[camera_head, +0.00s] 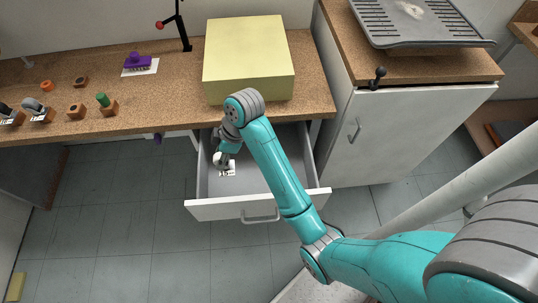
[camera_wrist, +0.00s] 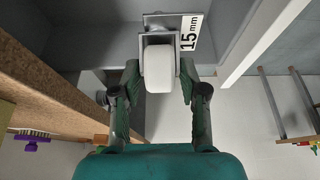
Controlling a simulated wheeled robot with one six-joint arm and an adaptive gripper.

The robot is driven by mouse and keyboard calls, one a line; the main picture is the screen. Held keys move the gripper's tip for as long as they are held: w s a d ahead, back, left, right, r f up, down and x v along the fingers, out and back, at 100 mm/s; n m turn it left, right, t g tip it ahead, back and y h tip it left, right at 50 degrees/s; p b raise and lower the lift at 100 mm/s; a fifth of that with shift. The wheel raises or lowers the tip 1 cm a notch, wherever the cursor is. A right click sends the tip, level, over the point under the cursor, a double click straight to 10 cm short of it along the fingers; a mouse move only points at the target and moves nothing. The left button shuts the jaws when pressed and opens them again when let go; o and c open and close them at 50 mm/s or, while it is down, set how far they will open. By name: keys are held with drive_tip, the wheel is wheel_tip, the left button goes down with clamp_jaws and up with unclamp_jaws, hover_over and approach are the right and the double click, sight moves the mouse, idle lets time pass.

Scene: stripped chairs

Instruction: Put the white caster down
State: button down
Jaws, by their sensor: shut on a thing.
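The white caster (camera_head: 220,159) is at the left side of the open drawer (camera_head: 232,208) in the head view. In the wrist view the white caster (camera_wrist: 158,70) shows its white wheel and grey metal bracket. My gripper (camera_head: 224,153) reaches down into the drawer; in the wrist view my gripper (camera_wrist: 160,80) has one finger on each side of the wheel and is shut on it. A white tag reading "15 mm" (camera_wrist: 191,32) is beside the bracket. I cannot tell whether the caster touches the drawer floor.
The rest of the drawer floor looks clear. A yellow box (camera_head: 248,60) stands on the brown worktop (camera_head: 180,95) above the drawer. Small casters and wooden blocks (camera_head: 77,110) are at the worktop's left. A white cabinet (camera_head: 400,130) stands right of the drawer.

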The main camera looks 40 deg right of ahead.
sight(231, 163)
drive_tip(key=f, duration=0.2)
drive_tip(key=d+f, duration=0.1)
drive_tip(key=s+f, duration=0.1)
drive_tip(key=f, duration=0.1)
drive_tip(key=shift+d+f, duration=0.2)
drive_tip(key=shift+f, duration=2.55)
drive_tip(key=shift+a+f, duration=0.1)
drive_tip(key=c, duration=0.6)
unclamp_jaws()
